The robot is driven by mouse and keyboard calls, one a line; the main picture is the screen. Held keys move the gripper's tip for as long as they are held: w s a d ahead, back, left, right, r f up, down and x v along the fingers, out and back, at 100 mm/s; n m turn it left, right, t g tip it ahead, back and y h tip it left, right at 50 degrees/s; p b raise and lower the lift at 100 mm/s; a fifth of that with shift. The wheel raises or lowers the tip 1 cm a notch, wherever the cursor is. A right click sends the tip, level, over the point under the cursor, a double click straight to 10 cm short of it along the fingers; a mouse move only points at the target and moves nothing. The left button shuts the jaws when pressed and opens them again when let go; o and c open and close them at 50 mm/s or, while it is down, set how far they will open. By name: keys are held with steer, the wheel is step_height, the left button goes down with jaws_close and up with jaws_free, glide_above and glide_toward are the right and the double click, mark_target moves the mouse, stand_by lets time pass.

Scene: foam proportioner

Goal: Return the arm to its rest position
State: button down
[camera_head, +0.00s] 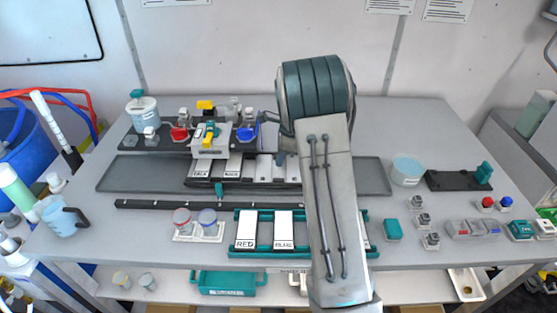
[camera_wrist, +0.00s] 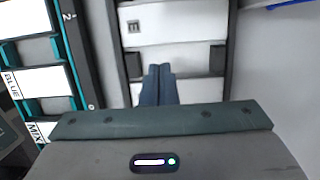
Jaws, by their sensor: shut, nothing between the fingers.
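My arm rises from the front edge in the head view and bends at a dark, ringed joint over the back of the table. My gripper (camera_wrist: 157,80) shows in the wrist view with its two blue-grey fingers together and nothing between them. Its fingertips are over a white plate (camera_wrist: 180,87) in a dark rack (camera_wrist: 110,60); I cannot tell whether they touch. In the head view my arm hides most of the gripper and the right part of this rack.
A teal rack (camera_head: 240,255) with white labelled plates stands at the front, partly behind my arm. A grey tray (camera_head: 125,175) lies behind it. Jars and valves (camera_head: 180,133) stand at the back left. A white tub (camera_head: 407,170) and small blocks (camera_head: 392,230) are at right.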

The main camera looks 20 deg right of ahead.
steer(key=p+v, duration=0.3)
steer(key=v, duration=0.3)
steer(key=s+a+r+n+t+b, duration=0.1)
steer(key=s+a+r+n, duration=0.2)
steer(key=s+r+n, duration=0.35)
steer(key=s+a+r+n+b, duration=0.1)
steer(key=s+a+r+n, duration=0.25)
steer(key=s, duration=0.55)
steer(key=s+a+n+t+h+b, duration=0.1)
steer(key=s+a+n+t+h, duration=0.1)
steer(key=s+n, duration=0.9)
steer(key=s, duration=0.5)
steer(key=shift+s+a+n+h+b, duration=0.15)
steer(key=shift+s+n+h+b, duration=0.1)
steer(key=shift+n+h+b, duration=0.05)
